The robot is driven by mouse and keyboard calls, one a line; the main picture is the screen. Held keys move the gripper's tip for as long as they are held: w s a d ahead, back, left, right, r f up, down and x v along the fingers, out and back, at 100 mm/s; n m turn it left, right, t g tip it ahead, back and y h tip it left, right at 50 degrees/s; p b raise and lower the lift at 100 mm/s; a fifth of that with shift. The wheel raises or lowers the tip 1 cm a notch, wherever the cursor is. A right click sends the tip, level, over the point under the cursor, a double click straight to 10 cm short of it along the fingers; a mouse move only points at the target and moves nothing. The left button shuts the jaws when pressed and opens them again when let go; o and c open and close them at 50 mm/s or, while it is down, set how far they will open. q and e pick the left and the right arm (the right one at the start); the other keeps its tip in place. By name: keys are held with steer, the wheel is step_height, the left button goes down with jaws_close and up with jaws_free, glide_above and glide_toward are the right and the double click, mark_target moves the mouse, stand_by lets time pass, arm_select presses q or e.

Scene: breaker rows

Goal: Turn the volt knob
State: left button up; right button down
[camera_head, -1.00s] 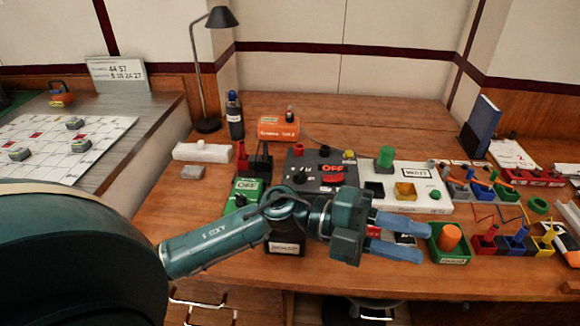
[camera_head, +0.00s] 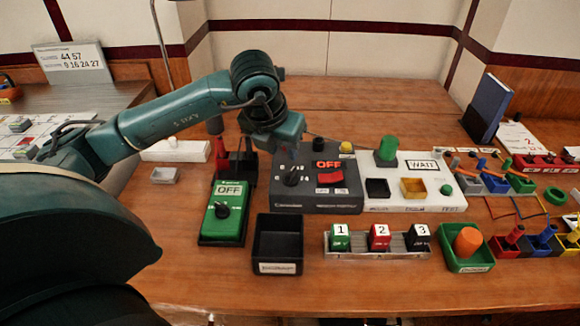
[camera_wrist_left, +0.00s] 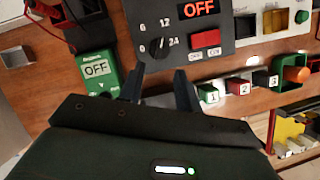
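The volt knob (camera_head: 292,176) is a black dial on the left part of a dark grey power box (camera_head: 345,197). In the left wrist view the knob (camera_wrist_left: 157,47) has the numbers 6, 12 and 24 around it. The box's small display (camera_head: 327,164) reads OFF, above a red switch (camera_head: 330,177). My left gripper (camera_wrist_left: 160,77) is open and empty. Its two fingers point toward the knob and appear apart from it. In the head view the gripper body hangs above the knob, with its fingers hidden. My right gripper is not in view.
A green OFF box (camera_head: 229,228) with its own black dial stands left of the power box. A black tray (camera_head: 277,250) and a rack of numbered blocks (camera_head: 380,251) are in front. A white WAIT panel (camera_head: 415,203) adjoins on the right.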

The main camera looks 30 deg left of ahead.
mark_target(290, 172)
arm_select(q)
steer(key=x, duration=0.9)
steer(key=shift+f, duration=0.15)
steer(key=shift+c, duration=0.4)
jaws_close()
